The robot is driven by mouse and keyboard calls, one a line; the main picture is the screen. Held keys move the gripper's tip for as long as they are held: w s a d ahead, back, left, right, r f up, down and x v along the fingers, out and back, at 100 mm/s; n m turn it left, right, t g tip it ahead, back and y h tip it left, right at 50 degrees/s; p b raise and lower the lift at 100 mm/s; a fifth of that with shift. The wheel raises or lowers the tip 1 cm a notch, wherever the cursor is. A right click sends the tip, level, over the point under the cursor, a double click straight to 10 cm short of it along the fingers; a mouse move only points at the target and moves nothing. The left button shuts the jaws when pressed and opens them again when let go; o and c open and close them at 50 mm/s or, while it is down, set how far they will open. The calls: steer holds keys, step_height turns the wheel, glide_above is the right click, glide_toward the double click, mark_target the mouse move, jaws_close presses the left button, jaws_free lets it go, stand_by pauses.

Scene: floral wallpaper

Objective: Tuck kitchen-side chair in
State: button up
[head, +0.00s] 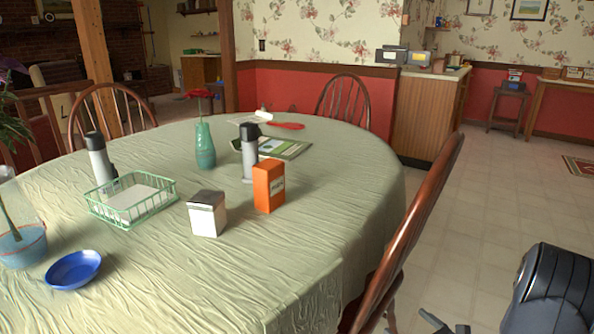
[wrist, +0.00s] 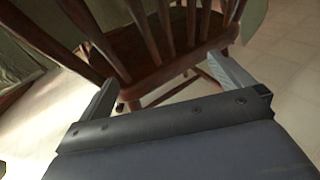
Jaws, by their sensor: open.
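A brown wooden chair (head: 415,225) stands at the right edge of the table (head: 130,290), on the side toward the counter. Its back leans outward, and the cloth hides most of its seat. In the wrist view the same chair's seat (wrist: 150,55) and back spindles fill the upper middle. My gripper (wrist: 162,70) is open, its two fingers apart and pointing toward the chair, with nothing clearly held between them. In the head view my gripper (head: 446,322) is at the bottom right, low beside the chair. Whether a finger touches the chair, I cannot tell.
Two more wooden chairs stand at the far side (head: 342,100) and far left (head: 108,108) of the table. The table holds a basket (head: 130,212), an orange box (head: 268,186) and other items. Tiled floor (head: 490,200) is clear toward the wooden counter (head: 425,112).

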steer(key=shift+v, duration=1.35)
steer(key=shift+w+a, duration=0.1)
